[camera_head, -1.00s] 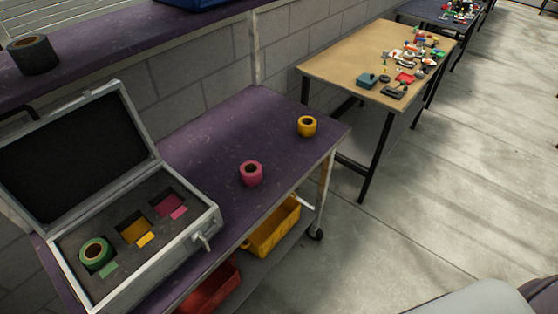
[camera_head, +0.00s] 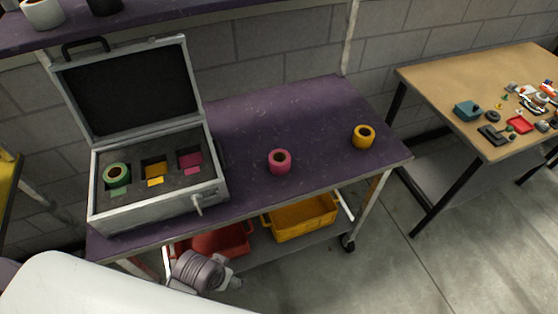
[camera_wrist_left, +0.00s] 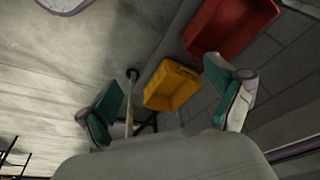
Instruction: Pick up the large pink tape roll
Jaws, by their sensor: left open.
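The pink tape roll (camera_head: 279,161) stands on the purple table (camera_head: 300,115), right of the open case (camera_head: 150,212). A yellow tape roll (camera_head: 363,137) stands farther right on the same table. A green tape roll (camera_head: 117,176) sits in the left slot of the case. My left arm shows at the bottom left in the head view, low in front of the table. My left gripper (camera_wrist_left: 162,75) is open and empty in the left wrist view, its teal-padded fingers spread wide. No tape roll shows in that view. My right gripper is not in view.
A red bin (camera_head: 222,241) and a yellow bin (camera_head: 302,217) sit on the shelf below the tabletop; both also show in the left wrist view. A wooden table (camera_head: 450,85) with small parts stands at right. The tabletop around the pink roll is clear.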

